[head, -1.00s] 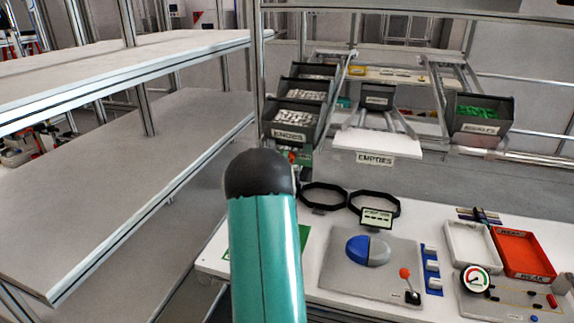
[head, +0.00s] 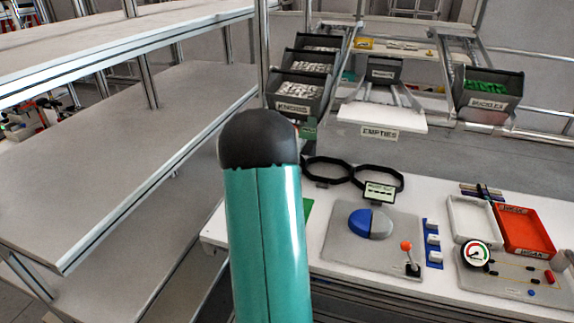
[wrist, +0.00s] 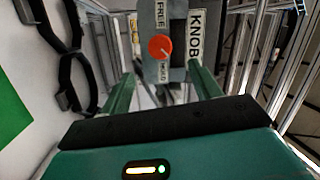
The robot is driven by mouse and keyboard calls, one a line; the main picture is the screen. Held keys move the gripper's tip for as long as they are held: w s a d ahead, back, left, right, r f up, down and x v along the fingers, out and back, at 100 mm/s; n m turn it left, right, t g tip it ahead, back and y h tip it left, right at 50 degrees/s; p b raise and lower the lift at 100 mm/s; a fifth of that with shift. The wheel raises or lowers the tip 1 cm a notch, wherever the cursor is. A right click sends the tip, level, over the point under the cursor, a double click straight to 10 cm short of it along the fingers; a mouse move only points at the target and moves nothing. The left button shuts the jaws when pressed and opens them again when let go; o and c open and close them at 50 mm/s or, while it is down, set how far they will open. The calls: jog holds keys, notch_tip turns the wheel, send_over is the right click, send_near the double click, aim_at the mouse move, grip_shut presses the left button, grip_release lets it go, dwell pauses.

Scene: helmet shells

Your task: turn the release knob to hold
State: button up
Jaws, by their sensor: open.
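The release knob (wrist: 160,47) is a round orange-red knob in the wrist view, on a grey plate between a FREE label (wrist: 160,14) above and a HOLD label (wrist: 163,71) below. A pale mark shows on it, but I cannot tell surely which label it points at. The KNOBS label (wrist: 196,33) is just right of it. My gripper (wrist: 161,73) is open and empty, with its green fingers apart below the knob on either side, not touching it. In the head view my arm hides the gripper, and I cannot make out the knob.
Black bins of pale parts (head: 300,85) stand in a rack behind my arm. A white EMPTIES shelf (head: 382,117) is to their right. Black rings (head: 376,178), a blue-and-grey dial panel (head: 345,255) and a red tray (head: 522,232) are on the bench. A metal shelf (head: 120,150) fills the left.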

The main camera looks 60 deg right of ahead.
jog(key=v, duration=0.4)
jog(key=shift+s+a, duration=0.15)
jog(key=shift+a, duration=0.15)
